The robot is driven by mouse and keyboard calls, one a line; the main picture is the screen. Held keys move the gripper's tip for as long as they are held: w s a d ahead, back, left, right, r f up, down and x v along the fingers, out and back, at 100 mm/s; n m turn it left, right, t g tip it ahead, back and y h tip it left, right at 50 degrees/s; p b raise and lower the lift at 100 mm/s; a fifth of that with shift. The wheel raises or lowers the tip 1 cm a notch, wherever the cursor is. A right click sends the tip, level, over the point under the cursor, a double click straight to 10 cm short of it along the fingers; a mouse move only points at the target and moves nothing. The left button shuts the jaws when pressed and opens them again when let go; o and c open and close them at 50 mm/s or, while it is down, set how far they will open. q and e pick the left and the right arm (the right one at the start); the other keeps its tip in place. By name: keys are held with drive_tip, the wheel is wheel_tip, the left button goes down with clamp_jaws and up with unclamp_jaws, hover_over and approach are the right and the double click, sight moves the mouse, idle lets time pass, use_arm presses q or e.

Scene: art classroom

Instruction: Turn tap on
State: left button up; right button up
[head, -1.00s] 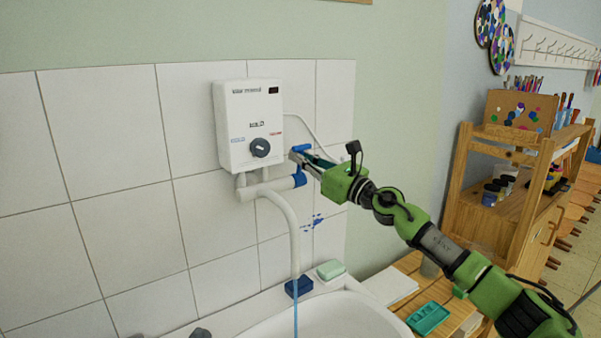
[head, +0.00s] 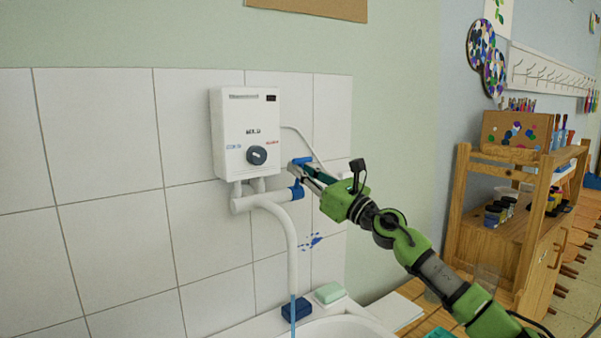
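A white wall heater (head: 246,130) with a dark round knob (head: 257,155) hangs on the tiles. Under it is a white pipe (head: 258,200) with a blue valve fitting (head: 297,191) at its right end. A blue lever-like piece (head: 302,161) shows just above, at my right gripper's fingertips. My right gripper (head: 304,171) reaches in from the right, its fingers at the blue piece; whether they grip it is unclear. A white spout (head: 291,240) curves down, with a blue stream of water (head: 293,315) below its mouth. My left gripper is out of view.
A white basin (head: 345,327) lies below, with a dark blue sponge (head: 296,309) and a green soap bar (head: 329,292) on its rim. A wooden shelf (head: 462,205) with art supplies stands at the right.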

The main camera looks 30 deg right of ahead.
drive_tip(key=shift+o, duration=0.5)
drive_tip(key=shift+f, duration=0.1)
drive_tip(key=v, duration=1.2)
idle(0.5)
